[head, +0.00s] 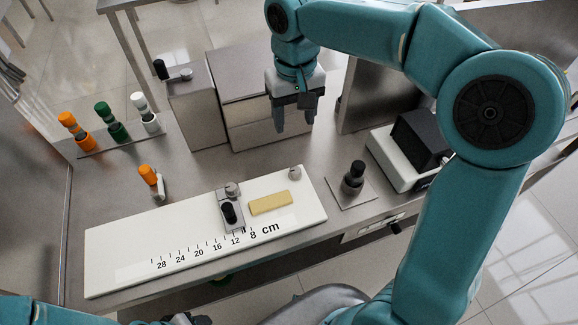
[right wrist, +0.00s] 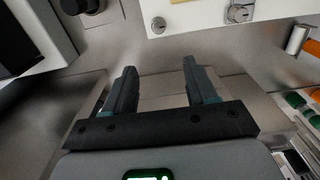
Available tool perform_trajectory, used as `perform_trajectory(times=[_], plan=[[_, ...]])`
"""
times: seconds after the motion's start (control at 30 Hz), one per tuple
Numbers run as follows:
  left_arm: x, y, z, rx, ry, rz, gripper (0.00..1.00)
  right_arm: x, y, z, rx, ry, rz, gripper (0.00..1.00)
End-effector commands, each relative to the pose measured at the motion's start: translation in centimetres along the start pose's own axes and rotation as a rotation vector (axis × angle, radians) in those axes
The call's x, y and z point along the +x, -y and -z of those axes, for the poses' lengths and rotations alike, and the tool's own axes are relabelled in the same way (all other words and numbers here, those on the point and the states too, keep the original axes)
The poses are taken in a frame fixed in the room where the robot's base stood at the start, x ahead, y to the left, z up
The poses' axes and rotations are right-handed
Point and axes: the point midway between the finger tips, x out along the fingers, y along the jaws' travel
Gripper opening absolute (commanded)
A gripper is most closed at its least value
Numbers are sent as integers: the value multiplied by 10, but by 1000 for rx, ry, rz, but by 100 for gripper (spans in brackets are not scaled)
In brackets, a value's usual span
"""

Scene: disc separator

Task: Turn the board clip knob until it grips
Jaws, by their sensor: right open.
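The white board (head: 130,249) with a printed centimetre scale lies along the bench's front edge. A metal clip (head: 236,222) with a black knob (head: 229,212) and a round silver knob (head: 232,188) sits across it near the 12 mark. My right gripper (head: 294,131) is open and empty, pointing down beyond the board, apart from both knobs. Of my left arm only a teal part shows at the lower left; its gripper is not seen.
A yellow block (head: 270,203) lies on the board right of the clip. A black-knobbed post (head: 353,178) stands right of the board. Behind are metal boxes (head: 192,110). Orange, green and white-topped pieces (head: 110,121) stand left. Bare bench lies between board and boxes.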

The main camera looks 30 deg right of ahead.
Motion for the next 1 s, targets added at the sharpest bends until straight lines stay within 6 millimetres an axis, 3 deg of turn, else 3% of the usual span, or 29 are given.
perform_trajectory(times=[0.17, 0.63, 0.8, 1.0], plan=[[1, 0, 0, 0, 1, 0, 54, 25, -2, -6, 2, 3, -1, 57], [2, 1, 0, 0, 1, 0, 54, 132, 0, -7, 0, 5, -1, 57], [1, 0, 0, 0, 1, 0, 54, 153, 1, -5, 0, 2, 0, 57], [1, 0, 0, 0, 0, 0, 54, 160, 1, -3, 0, 0, 0, 57]])
